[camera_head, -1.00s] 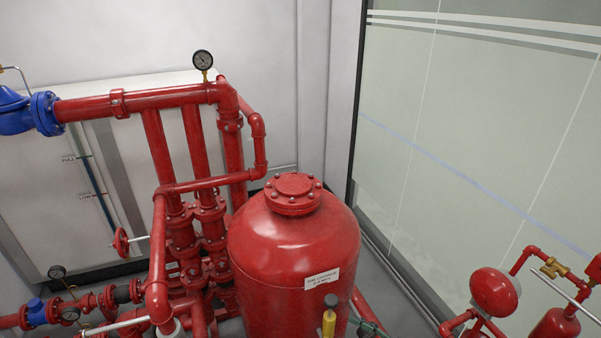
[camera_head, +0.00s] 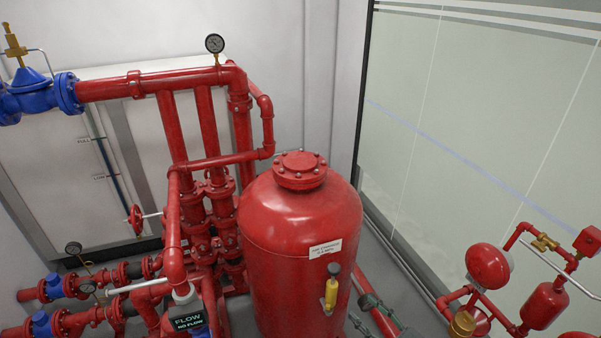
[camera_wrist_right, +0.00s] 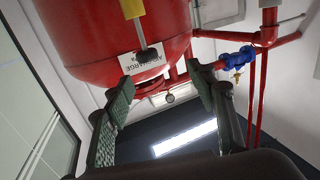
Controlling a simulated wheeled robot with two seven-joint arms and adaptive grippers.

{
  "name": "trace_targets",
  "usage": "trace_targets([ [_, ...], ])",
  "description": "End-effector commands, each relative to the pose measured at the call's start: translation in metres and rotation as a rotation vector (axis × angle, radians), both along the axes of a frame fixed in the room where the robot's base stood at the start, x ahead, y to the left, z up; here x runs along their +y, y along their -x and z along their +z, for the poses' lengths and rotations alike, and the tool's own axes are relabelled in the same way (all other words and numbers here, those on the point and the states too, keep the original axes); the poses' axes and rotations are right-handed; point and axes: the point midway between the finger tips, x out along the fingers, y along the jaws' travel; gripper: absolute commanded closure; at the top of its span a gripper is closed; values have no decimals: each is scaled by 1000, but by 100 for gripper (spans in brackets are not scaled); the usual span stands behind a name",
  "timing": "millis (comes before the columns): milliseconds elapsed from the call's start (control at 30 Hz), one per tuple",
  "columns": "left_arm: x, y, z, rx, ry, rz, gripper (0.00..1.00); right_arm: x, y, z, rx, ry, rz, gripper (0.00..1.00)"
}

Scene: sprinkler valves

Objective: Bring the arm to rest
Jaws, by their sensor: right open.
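My right gripper (camera_head: 360,310) shows at the bottom of the head view, just right of the red tank's lower side. In the right wrist view my right gripper (camera_wrist_right: 160,75) is open, with its two green-padded fingers wide apart and nothing between them. A yellow-handled lever (camera_head: 331,288) hangs on the tank front below a white label. My left gripper is in neither view.
Red pipes with a gauge (camera_head: 215,44) and a blue valve (camera_head: 40,95) stand at the left. Smaller red vessels (camera_head: 489,265) and pipes stand at the right. A glass wall (camera_head: 460,120) is behind.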

Motion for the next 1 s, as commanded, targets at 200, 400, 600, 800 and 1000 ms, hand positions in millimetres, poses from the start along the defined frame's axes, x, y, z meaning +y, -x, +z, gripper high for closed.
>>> trace_targets([
  [200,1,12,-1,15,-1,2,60,-40,-9,-17,70,37,-243,49],
  [400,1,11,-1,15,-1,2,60,-107,19,-70,292,145,-541,49],
  [600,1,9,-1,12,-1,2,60,-155,99,-135,627,289,-704,49],
  [800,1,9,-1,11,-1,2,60,-168,171,-171,872,381,-717,49],
  [1000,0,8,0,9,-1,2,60,-167,231,-190,1053,436,-682,49],
])
